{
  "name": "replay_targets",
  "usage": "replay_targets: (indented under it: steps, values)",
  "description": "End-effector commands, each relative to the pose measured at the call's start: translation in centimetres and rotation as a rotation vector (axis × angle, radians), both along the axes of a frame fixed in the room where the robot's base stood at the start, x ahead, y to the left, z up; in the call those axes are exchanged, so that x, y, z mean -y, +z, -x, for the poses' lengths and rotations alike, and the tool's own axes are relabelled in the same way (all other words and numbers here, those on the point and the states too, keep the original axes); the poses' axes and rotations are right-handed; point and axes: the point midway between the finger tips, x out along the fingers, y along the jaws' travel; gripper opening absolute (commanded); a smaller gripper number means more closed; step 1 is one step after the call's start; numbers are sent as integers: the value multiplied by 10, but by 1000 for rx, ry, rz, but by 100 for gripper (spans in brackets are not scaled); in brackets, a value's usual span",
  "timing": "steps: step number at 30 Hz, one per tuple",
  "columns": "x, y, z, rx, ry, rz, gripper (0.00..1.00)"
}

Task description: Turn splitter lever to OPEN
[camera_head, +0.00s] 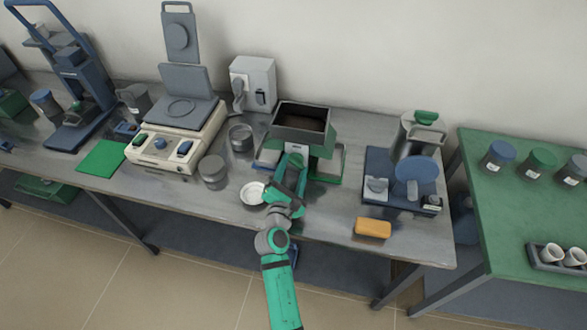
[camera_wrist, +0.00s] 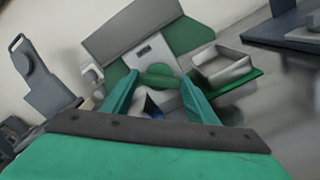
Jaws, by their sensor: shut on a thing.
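The splitter (camera_head: 303,120) is a grey open-topped hopper on a green body, standing at the back of the bench. It also shows in the wrist view (camera_wrist: 125,30), with a pale plate on its front. My gripper (camera_head: 293,163) is at the splitter's front, below the hopper. In the wrist view its two green fingers (camera_wrist: 158,80) are on either side of a rounded green lever (camera_wrist: 160,72) and are shut on it. The lever appears roughly crosswise in that view. My arm hides it in the head view. I cannot read any OPEN mark.
Grey trays on green bases flank the splitter; one (camera_wrist: 222,65) is right of my gripper. A white dish (camera_head: 252,193) and a grey jar (camera_head: 213,171) stand to the left. A yellow block (camera_head: 373,228) lies to the right near the bench edge. Bare bench separates them.

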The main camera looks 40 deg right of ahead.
Motion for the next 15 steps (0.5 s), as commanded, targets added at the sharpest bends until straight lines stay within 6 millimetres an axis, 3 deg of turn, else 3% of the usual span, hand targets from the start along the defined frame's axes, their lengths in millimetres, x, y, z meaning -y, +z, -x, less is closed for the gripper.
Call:
replay_targets:
  steps: [15]
  values:
    - [1, -3, 2, 367, -3, -317, 31]
